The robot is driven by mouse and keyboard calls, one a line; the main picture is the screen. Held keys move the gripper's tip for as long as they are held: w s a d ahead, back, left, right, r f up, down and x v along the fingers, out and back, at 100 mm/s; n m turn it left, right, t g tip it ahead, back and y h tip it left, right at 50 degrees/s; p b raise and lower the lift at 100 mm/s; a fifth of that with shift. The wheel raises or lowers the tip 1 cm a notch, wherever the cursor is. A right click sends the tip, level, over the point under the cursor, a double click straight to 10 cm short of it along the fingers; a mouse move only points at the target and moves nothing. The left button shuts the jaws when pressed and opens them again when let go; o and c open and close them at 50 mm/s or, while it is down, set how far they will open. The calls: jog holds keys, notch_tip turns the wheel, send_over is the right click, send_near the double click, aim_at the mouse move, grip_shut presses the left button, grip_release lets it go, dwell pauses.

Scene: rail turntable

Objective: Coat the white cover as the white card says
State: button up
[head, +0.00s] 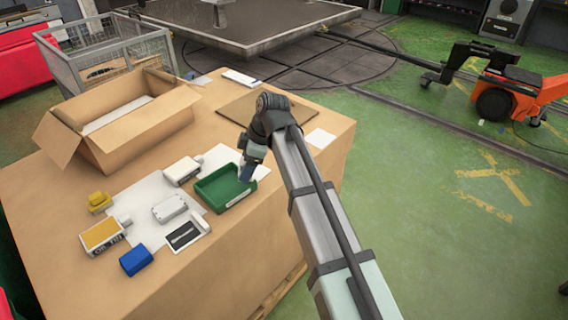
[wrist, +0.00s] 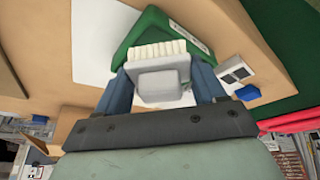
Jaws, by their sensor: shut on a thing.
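My gripper (head: 250,170) is at the right end of the green tray (head: 212,193), pointing down. In the wrist view its blue fingers are shut on a grey brush (wrist: 162,82) with a row of cream bristles, and the green tray (wrist: 150,25) lies just beyond. I cannot tell whether the bristles touch the tray. A white cover-like box (head: 170,208) lies on a white sheet left of the tray. A second white box (head: 182,170) lies behind it. A white card (head: 320,139) lies flat at the right; no writing is readable on it.
An open cardboard box (head: 120,105) stands at the back left. A yellow block (head: 99,202), a yellow-topped box (head: 103,236), a blue block (head: 136,260) and a dark-and-white panel (head: 187,234) lie at the front left. A brown mat (head: 240,108) lies behind my gripper.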

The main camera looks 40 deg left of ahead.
jog(key=s+a+r+n+g+h, duration=0.15)
jog(key=s+a+n, duration=0.5)
jog(key=s, duration=0.75)
jog(key=n+h, duration=0.2)
jog(key=n, duration=0.1)
send_over(155, 214)
jog(key=shift+f, duration=2.3)
jog(key=shift+w+f, duration=0.7)
jog(key=shift+w, duration=0.15)
jog(key=shift+c, duration=0.3)
jog(key=shift+w+d, duration=0.15)
jog(key=shift+w, duration=1.35)
jog(key=shift+w+d, duration=0.15)
jog(key=shift+w, duration=1.35)
jog(key=shift+s+a, duration=0.2)
jog(key=shift+s, duration=1.7)
jog(key=shift+s+a, duration=0.15)
jog(key=shift+s, duration=1.75)
notch_tip(155, 214, up, 8)
jog(key=shift+w, duration=0.1)
